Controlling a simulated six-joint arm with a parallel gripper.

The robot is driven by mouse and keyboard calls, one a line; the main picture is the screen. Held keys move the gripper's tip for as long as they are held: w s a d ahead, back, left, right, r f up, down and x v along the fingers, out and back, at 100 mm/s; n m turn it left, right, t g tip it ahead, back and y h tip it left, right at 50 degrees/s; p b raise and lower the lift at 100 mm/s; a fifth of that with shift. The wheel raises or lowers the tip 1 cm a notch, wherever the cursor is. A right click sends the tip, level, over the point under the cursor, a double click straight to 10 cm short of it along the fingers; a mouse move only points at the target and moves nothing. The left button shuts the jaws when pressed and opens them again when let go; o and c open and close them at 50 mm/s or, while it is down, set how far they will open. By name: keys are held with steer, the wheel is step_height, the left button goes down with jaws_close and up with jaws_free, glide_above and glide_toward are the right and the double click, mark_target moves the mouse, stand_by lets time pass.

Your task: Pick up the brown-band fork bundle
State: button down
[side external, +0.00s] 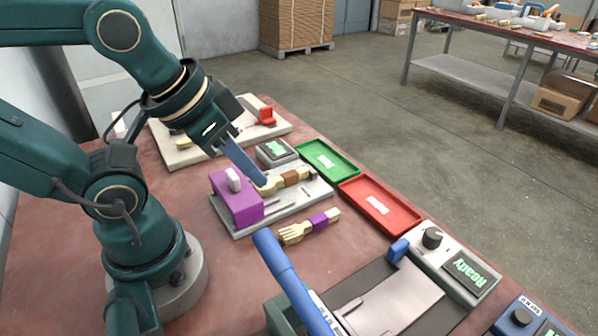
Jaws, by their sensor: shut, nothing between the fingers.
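The brown-band fork bundle (291,178) is pale wood with a brown band and lies on a grey plate beside a purple block. Its left end is partly hidden by my gripper and the block. My gripper (262,182) points down and to the right, its blue-grey fingers shut and empty. The fingertips overlap the left end of the bundle in this view; I cannot tell whether they touch it. A second fork bundle with a purple band (309,227) lies on the table in front of the plate.
The grey plate (233,231) carries the purple block (236,197). A green tray (322,170) and a red tray (372,212) lie to the right. A blue lever (285,272) and a control box reading "Ready" (466,274) are in front. The reddish table (195,212) is bare at left.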

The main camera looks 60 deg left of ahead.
steer(key=c, duration=1)
jaws_free()
